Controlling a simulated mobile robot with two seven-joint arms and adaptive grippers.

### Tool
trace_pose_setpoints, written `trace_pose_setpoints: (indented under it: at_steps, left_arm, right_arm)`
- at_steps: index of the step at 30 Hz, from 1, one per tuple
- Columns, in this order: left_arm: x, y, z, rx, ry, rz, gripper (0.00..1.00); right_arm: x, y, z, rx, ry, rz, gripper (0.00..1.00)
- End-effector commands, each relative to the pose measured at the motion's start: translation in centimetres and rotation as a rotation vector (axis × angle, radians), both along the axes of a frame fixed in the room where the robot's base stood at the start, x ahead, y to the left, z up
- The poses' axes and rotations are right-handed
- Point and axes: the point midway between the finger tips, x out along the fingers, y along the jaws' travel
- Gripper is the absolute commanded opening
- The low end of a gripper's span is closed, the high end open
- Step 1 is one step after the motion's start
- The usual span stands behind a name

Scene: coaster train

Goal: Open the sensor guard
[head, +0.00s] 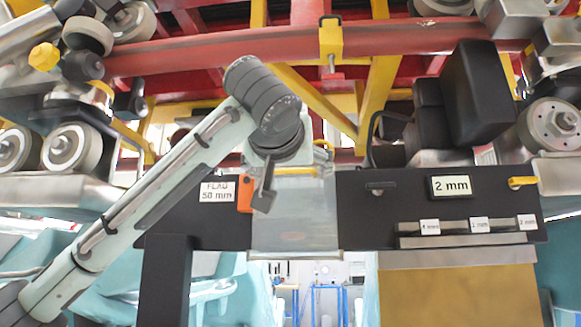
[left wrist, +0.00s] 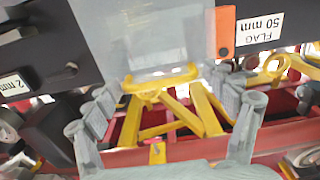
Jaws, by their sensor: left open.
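The sensor guard (head: 295,215) is a clear panel in the middle of a black beam, with a yellow handle (head: 292,171) along its upper edge in the head view. The guard (left wrist: 150,38) and its handle (left wrist: 160,78) also show in the left wrist view, which is upside down. My left gripper (head: 280,178) is in front of the guard's upper edge. In the wrist view my left gripper (left wrist: 165,88) is open, its two fingers spread to either side of the handle. I cannot tell whether they touch it. My right gripper is not in view.
An orange block (head: 244,193) and a "FLAG 50 mm" label (head: 217,191) are left of the guard. A "2 mm" label (head: 451,186) and a metal rack (head: 466,238) are to the right. Red and yellow beams (head: 405,38) and wheels (head: 70,147) crowd the space above.

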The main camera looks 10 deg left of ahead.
Motion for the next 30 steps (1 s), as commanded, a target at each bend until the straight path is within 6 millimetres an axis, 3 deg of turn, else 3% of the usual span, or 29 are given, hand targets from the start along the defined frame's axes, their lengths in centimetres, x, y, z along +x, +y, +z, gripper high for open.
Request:
trace_pose_setpoints:
  at_steps: [9,24,30]
  left_arm:
    - [0.31,0.04,-0.04,-0.001,0.0,0.001,0.84]
    - [0.31,0.11,-0.01,-0.001,0.0,0.002,0.24]
    - [0.31,0.35,-0.14,-0.002,-0.006,0.003,0.24]
  right_arm:
    - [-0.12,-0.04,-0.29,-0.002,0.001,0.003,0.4]
    - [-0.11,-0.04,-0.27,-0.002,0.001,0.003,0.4]
    - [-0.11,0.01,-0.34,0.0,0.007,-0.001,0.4]
